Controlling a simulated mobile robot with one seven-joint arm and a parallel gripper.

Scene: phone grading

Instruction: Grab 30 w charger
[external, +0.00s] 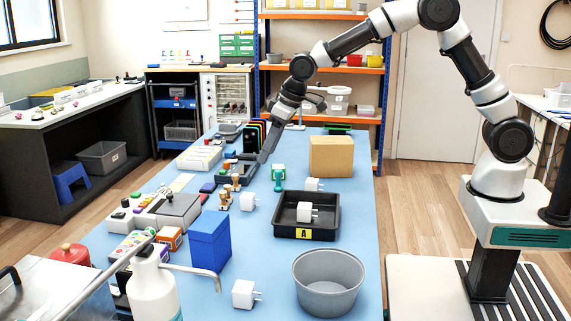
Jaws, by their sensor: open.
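Several white chargers with prongs are in the external view; their wattage markings are too small to read. One charger (247,202) stands on the blue mat left of the black tray. Another charger (304,212) sits inside the black tray (287,233) labelled A. A third charger (313,184) is behind the tray, and one more charger (243,294) is near the front, left of the grey bowl. My gripper (264,156) points down over the back left part of the table, apart from the chargers. It is open, and nothing shows between its fingers.
A grey bowl (328,284), a blue box (209,242) and a white bottle (152,287) stand at the front. A cardboard box (331,156) is at the back right. Wooden stamps (226,198) and a green-handled stamp (279,180) stand mid-table. The mat's right edge strip is clear.

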